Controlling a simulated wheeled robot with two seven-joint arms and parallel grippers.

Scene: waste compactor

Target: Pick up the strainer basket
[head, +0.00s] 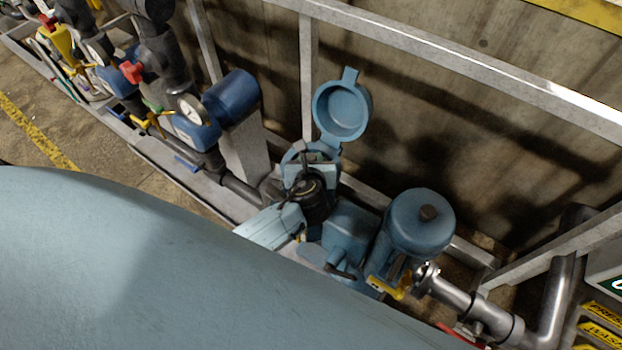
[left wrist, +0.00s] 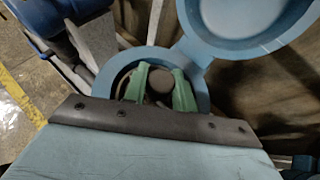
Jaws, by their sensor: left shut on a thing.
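The strainer housing is a blue round pot whose rim (left wrist: 100,92) shows in the left wrist view. Its blue lid (head: 342,109) stands swung open behind it, and the lid also shows in the left wrist view (left wrist: 240,20). My left gripper (left wrist: 159,88) reaches over the housing opening, with its green fingers on either side of a dark, rounded part of the strainer basket (left wrist: 158,80). The fingers are shut on it. In the head view my left gripper (head: 312,163) is at the housing, and my wrist hides most of the basket. My right gripper is not in view.
A blue pump (head: 420,222) and a metal pipe (head: 460,303) stand to the right of the housing. A gauge (head: 193,110), a blue cylinder (head: 231,97) and valves are to the left. A grey railing (head: 460,61) runs behind, before a concrete wall.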

